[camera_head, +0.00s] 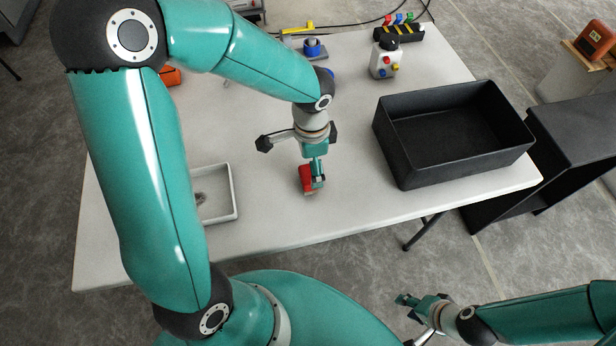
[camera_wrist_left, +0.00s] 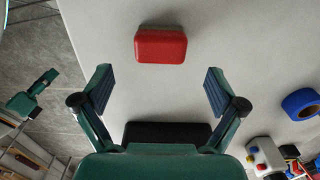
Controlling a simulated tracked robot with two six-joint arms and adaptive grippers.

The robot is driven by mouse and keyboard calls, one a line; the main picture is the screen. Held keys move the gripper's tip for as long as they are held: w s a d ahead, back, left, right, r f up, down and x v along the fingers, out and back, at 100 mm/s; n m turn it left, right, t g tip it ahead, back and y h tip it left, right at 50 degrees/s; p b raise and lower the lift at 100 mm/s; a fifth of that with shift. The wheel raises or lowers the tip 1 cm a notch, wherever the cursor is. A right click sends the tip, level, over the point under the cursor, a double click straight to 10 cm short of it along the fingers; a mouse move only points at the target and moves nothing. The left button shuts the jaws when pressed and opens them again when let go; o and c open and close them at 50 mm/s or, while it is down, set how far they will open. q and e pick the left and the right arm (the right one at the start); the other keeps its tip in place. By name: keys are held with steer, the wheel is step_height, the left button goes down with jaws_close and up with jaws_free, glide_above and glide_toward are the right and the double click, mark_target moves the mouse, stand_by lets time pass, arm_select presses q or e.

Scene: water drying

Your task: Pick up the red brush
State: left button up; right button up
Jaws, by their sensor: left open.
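The red brush (camera_head: 305,179) lies on the white table, seen from above as a red rounded block; its bristles are hidden. It also shows in the left wrist view (camera_wrist_left: 160,45), centred ahead of the fingertips. My left gripper (camera_head: 316,178) points down right at the brush and partly covers it in the head view. In the left wrist view its two fingers (camera_wrist_left: 160,84) are spread apart with nothing between them. My right gripper (camera_head: 410,304) is off the table's front edge, far from the brush; its finger gap is unclear.
A black bin (camera_head: 410,165) stands at the table's right. A shallow white tray (camera_head: 235,192) lies left of the brush, partly behind my arm. A white button box (camera_head: 384,62), a blue roll (camera_head: 314,48) and cables are at the back. The table around the brush is clear.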

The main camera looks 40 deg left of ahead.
mark_target(309, 174)
arm_select(q)
steer(key=shift+s+a+f, duration=0.1)
steer(key=shift+f, duration=1.25)
steer(key=shift+s+a+f, duration=0.1)
steer(key=shift+f, duration=1.2)
steer(key=c, duration=1.2)
steer(key=shift+c, duration=0.2)
steer(key=shift+r, duration=0.1)
steer(key=shift+w+r, duration=0.1)
steer(key=shift+r, duration=0.75)
step_height(309, 174, up, 18)
steer(key=p, duration=0.1)
steer(key=shift+p, duration=0.35)
steer(key=shift+r, duration=0.1)
